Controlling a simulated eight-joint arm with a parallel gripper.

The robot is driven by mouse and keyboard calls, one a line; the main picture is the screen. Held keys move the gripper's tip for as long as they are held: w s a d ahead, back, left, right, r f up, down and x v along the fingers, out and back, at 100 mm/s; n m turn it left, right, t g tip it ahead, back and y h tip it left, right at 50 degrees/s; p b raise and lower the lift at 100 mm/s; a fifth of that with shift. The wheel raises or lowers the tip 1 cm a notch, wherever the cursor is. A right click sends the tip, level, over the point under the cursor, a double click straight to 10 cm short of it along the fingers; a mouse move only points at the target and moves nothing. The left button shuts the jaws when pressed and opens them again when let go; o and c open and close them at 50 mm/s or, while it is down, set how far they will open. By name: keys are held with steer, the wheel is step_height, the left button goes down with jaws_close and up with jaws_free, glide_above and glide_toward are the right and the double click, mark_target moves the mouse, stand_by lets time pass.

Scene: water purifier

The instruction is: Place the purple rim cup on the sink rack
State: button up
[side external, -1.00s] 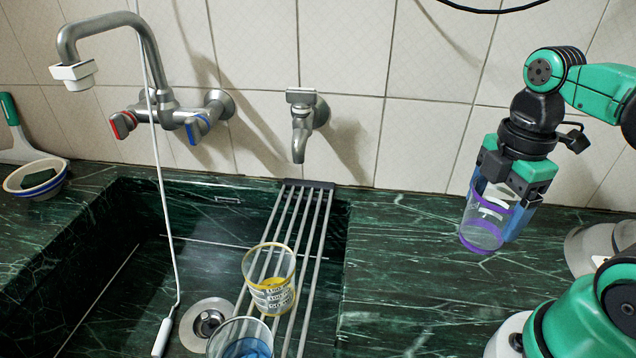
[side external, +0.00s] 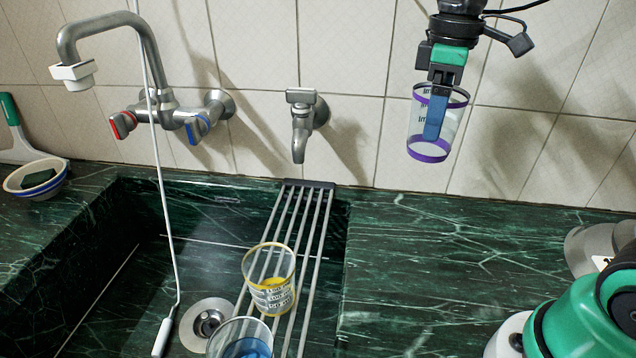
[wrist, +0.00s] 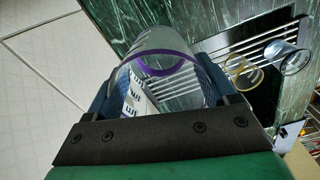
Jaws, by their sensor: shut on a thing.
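The purple rim cup (side external: 429,151) is clear, with purple bands at its top and bottom. My gripper (side external: 436,122) is shut on the cup and holds it in the air, slightly tilted, above the counter and in front of the tiled wall. In the wrist view the cup (wrist: 165,68) sits between the two fingers. The sink rack (side external: 318,225) is a set of parallel metal bars across the right part of the sink, to the left of and below the cup. It also shows behind the cup in the wrist view (wrist: 235,50).
A yellow-rimmed cup (side external: 270,277) stands on the rack's front half, and a cup with blue content (side external: 241,340) is nearer the front. The rack's back part is bare. A small tap (side external: 302,125) juts from the wall behind it. A bowl (side external: 37,178) is at the far left.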

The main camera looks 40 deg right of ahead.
steer(key=w+a+f+m, duration=0.3)
steer(key=w+f+m, duration=0.1)
steer(key=w+m, duration=0.25)
steer(key=s+d+r+n, duration=0.1)
steer(key=s+n, duration=0.1)
steer(key=s+d+r+n, duration=0.1)
steer(key=s+r+n, duration=0.1)
steer(key=s+n, duration=0.1)
steer(key=s+d+r+n, duration=0.1)
steer(key=s+n, duration=0.1)
steer(key=s, duration=0.1)
steer(key=shift+s+d+r, duration=0.15)
steer(key=shift+d+r, duration=0.05)
steer(key=s+n, duration=0.7)
steer(key=s, duration=0.1)
steer(key=shift+s+d+r, duration=0.3)
steer(key=shift+d+r, duration=0.1)
steer(key=shift+r, duration=0.05)
step_height(320, 180, down, 20)
steer(key=shift+r, duration=0.2)
steer(key=shift+f, duration=0.1)
